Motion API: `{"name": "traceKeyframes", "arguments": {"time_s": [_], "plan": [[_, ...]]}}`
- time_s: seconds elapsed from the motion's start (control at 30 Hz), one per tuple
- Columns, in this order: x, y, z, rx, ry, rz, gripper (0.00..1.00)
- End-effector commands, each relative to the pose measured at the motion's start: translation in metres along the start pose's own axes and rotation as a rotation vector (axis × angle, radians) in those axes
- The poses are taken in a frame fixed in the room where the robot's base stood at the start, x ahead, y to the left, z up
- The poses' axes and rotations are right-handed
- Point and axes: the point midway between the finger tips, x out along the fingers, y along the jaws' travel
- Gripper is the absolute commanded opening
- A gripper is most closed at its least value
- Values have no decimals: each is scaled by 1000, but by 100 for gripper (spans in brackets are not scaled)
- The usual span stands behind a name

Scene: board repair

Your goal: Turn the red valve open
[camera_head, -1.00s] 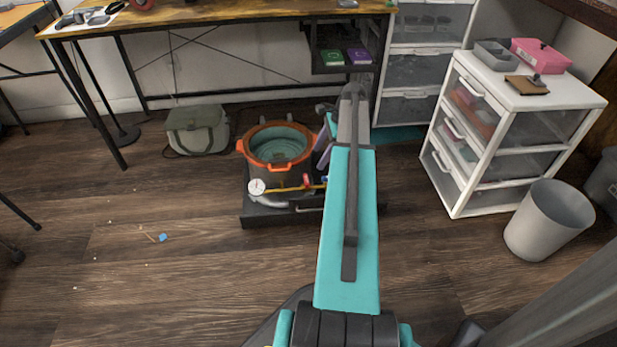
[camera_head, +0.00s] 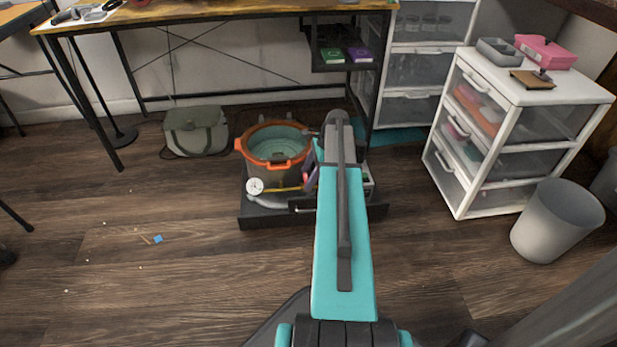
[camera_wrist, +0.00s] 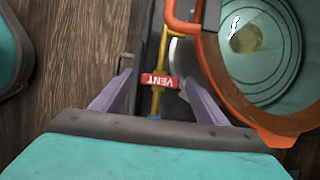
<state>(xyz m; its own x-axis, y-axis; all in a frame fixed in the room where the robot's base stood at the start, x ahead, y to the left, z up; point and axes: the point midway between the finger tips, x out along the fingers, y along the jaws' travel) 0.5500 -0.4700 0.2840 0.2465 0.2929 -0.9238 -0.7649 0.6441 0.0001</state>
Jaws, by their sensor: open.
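The red valve handle (camera_wrist: 160,82), marked "VENT", sits on a thin yellow pipe (camera_wrist: 162,48) in the wrist view. My gripper (camera_wrist: 157,77) is open, with one purple finger on each side of the handle. A gap shows between the handle and each finger; I cannot tell their exact depth. In the head view the orange-rimmed pot (camera_head: 275,146) stands on a low dark base (camera_head: 262,219), with a white gauge (camera_head: 255,186) at its front. My arm and gripper hide much of the valve area there.
The pot's orange rim (camera_wrist: 270,134) is close to the right finger. A green bag (camera_head: 196,131) lies left of the pot. A white drawer unit (camera_head: 478,190) and a grey bin (camera_head: 556,222) stand right. Open floor lies in front of the base.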

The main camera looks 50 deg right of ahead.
Motion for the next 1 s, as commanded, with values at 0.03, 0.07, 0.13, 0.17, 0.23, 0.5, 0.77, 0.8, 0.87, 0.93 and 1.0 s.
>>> {"name": "traceKeyframes", "arguments": {"time_s": [0.03, 0.07, 0.13, 0.17, 0.23, 0.5, 0.77, 0.8, 0.87, 0.93, 1.0], "plan": [[2, 0, 0, 0, 0, 0, 67], [2, 0, 0, 0, 0, 0, 67], [2, 0, 0, 0, 0, 0, 67], [2, 0, 0, 0, 0, 0, 67], [1, 0, 0, 0, 0, 0, 67], [1, 0, 0, 0, 0, 0, 35], [1, 0, 0, -2, 0, 2, 26], [0, 0, 0, -4, 0, 3, 26], [0, 0, 0, -8, 0, 5, 26], [0, 0, 0, -15, 1, 9, 26], [-1, 0, 0, -25, 1, 14, 26]]}}
